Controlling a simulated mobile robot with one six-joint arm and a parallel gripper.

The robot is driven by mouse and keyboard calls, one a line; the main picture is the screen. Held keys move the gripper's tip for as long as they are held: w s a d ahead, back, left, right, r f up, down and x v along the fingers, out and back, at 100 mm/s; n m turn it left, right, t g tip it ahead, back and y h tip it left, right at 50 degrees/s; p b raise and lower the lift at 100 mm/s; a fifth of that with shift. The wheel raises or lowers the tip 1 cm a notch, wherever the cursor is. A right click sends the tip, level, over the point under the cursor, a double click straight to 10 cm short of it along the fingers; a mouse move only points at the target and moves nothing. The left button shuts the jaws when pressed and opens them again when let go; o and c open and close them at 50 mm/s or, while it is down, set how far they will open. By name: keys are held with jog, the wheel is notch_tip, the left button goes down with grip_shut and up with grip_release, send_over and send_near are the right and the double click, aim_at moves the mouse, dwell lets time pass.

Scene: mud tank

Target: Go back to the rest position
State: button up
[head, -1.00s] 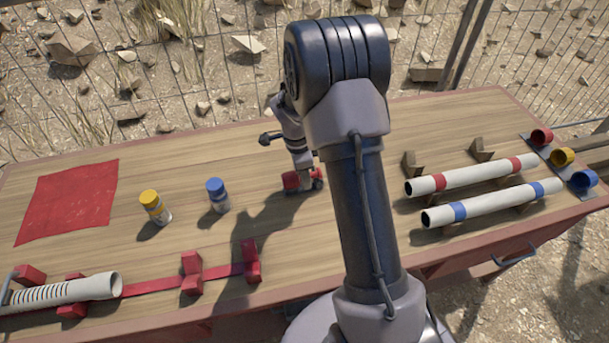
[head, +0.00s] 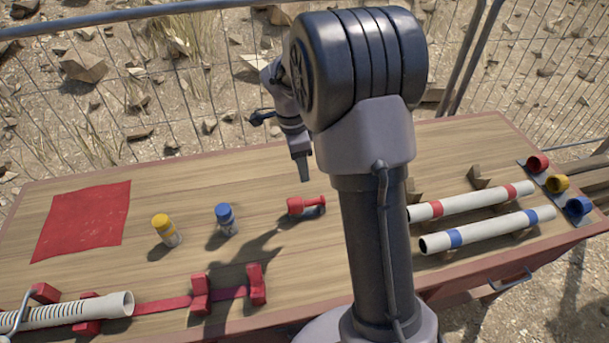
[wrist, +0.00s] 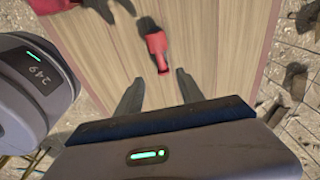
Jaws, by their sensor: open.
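My gripper (head: 303,168) is raised above the wooden table in the head view, behind and above a small red object with a narrow neck (head: 306,205). In the wrist view, my gripper (wrist: 158,88) has its two fingers wide apart with nothing between them. The red object (wrist: 156,48) lies on the table beyond the fingertips, apart from them. Part of the arm's far side is hidden behind my large upper joint in the head view.
A yellow-capped bottle (head: 167,230) and a blue-capped bottle (head: 227,219) stand left of the red object. A red cloth (head: 85,220) lies at the left. White tubes with red (head: 470,201) and blue (head: 490,231) bands rest at the right. A wire fence (head: 120,90) runs behind the table.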

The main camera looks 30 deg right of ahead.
jog(key=s+a+r+n+t+y+b, duration=0.1)
jog(key=s+a+r+n+t+b, duration=0.15)
jog(key=s+a+r+n, duration=0.75)
jog(key=s+a+r+n+t+y, duration=0.1)
jog(key=s+a+n+t, duration=0.1)
jog(key=s, duration=0.4)
jog(key=s+a+r+n+t+y, duration=0.1)
jog(key=s+a+n, duration=0.3)
jog(key=s, duration=0.3)
jog(key=shift+s+a+r+n+t, duration=0.2)
jog(key=shift+a+r+n+t, duration=0.2)
jog(key=shift+a, duration=0.15)
